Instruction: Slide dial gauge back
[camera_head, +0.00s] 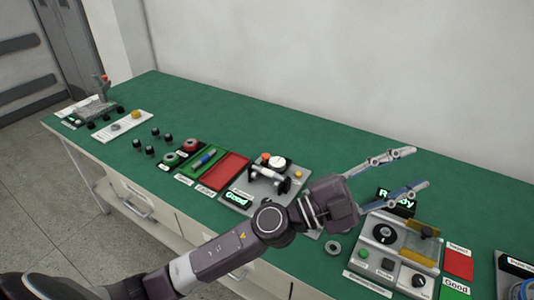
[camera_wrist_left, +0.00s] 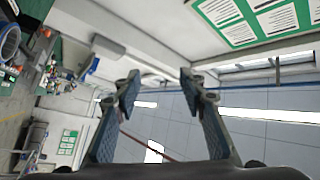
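The dial gauge (camera_head: 272,159) with an orange-red spot on its face sits on a grey fixture at mid-table, beside a "Good" display (camera_head: 236,198). My left arm reaches in front of this fixture and hides part of its right side. My left gripper (camera_head: 408,168) is to the right of the gauge, above the table, its two fingers spread apart with nothing between them. In the left wrist view the fingers (camera_wrist_left: 160,110) are also apart and empty, with the wall and ceiling beyond. My right gripper is in neither view.
A station (camera_head: 400,243) with a "Ready" display stands below my left gripper. A red tray (camera_head: 226,171), a green tray (camera_head: 205,158) and several small dark parts lie left of the gauge. The table's back strip (camera_head: 240,118) is clear up to the wall.

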